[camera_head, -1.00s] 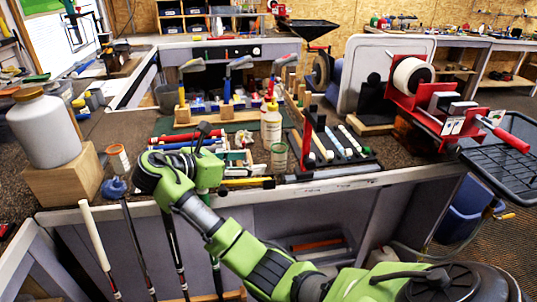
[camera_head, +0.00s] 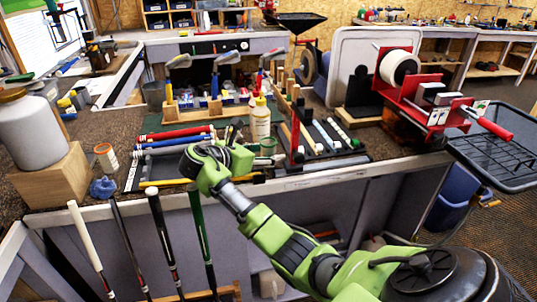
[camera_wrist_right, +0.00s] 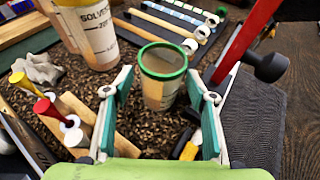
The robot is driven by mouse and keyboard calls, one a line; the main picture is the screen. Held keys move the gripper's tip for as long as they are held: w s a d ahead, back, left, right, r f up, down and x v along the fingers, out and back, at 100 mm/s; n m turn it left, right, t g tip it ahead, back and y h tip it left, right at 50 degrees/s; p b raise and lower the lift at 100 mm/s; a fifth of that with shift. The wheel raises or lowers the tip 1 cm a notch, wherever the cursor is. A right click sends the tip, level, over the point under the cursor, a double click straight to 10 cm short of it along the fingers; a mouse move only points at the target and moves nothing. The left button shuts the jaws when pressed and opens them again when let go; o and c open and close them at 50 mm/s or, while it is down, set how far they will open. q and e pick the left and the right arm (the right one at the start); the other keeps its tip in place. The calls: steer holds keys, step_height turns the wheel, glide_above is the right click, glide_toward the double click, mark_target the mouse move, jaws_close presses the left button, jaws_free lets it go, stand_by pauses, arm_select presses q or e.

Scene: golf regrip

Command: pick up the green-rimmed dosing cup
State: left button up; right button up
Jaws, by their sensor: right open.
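The green-rimmed dosing cup (camera_head: 268,146) stands on the bench just right of my right gripper (camera_head: 238,136) in the head view, partly hidden by it. In the right wrist view the cup (camera_wrist_right: 160,92) is clear and translucent with a green rim. It stands upright beyond and between the two spread fingers of my right gripper (camera_wrist_right: 159,84). The gripper is open and empty, and I see no finger clearly touching the cup. My left gripper is not in view.
A solvent bottle (camera_wrist_right: 92,32) stands close behind and left of the cup. A red upright bar (camera_wrist_right: 243,40) rises close on the right. A wooden block with coloured pins (camera_wrist_right: 100,120) lies at the left. Another cup with an orange rim (camera_head: 106,158) stands farther left.

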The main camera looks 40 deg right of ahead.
steer(key=shift+d+f, duration=0.15)
steer(key=shift+d, duration=0.25)
steer(key=shift+a, duration=0.1)
steer(key=c, duration=1.2)
steer(key=shift+c, duration=0.2)
